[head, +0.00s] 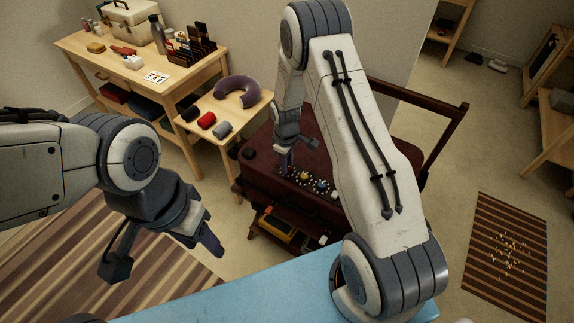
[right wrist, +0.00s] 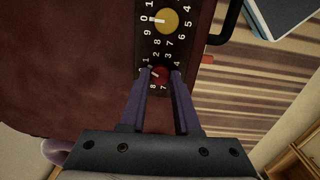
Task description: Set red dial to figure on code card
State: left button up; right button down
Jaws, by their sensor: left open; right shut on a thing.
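The dark red suitcase (head: 310,145) lies on a wooden cart, with a black dial panel (head: 305,180) on its near side. In the right wrist view the red dial (right wrist: 159,73) sits between the fingertips of my right gripper (right wrist: 161,76), which is shut on it. Its white mark seems to point to the upper left; the fingers hide some figures around it. In the head view my right gripper (head: 286,165) is at the panel's left end. My left gripper (head: 160,258) is open and empty, away from the suitcase. The code card (head: 156,77) lies on the desk, its figures too small to read surely.
A yellow dial (right wrist: 166,20) is beside the red one; a blue dial (head: 321,184) is further along. A side table (head: 240,100) holds a neck pillow (head: 243,90) and rolled cloths. A blue surface (head: 235,300) is in front. Striped rugs lie on the floor.

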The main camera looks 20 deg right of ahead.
jog(key=m+b, duration=0.1)
jog(key=m, duration=0.3)
jog(key=shift+w+m, duration=0.1)
jog(key=shift+m, duration=0.2)
jog(key=m+b, duration=0.1)
jog(key=m, duration=0.2)
jog(key=shift+m, duration=0.4)
jog(key=m, duration=0.4)
jog(key=shift+b, duration=0.3)
jog(key=shift+m, duration=1.8)
jog(key=c, duration=0.6)
grip_release()
jog(key=shift+c, duration=0.2)
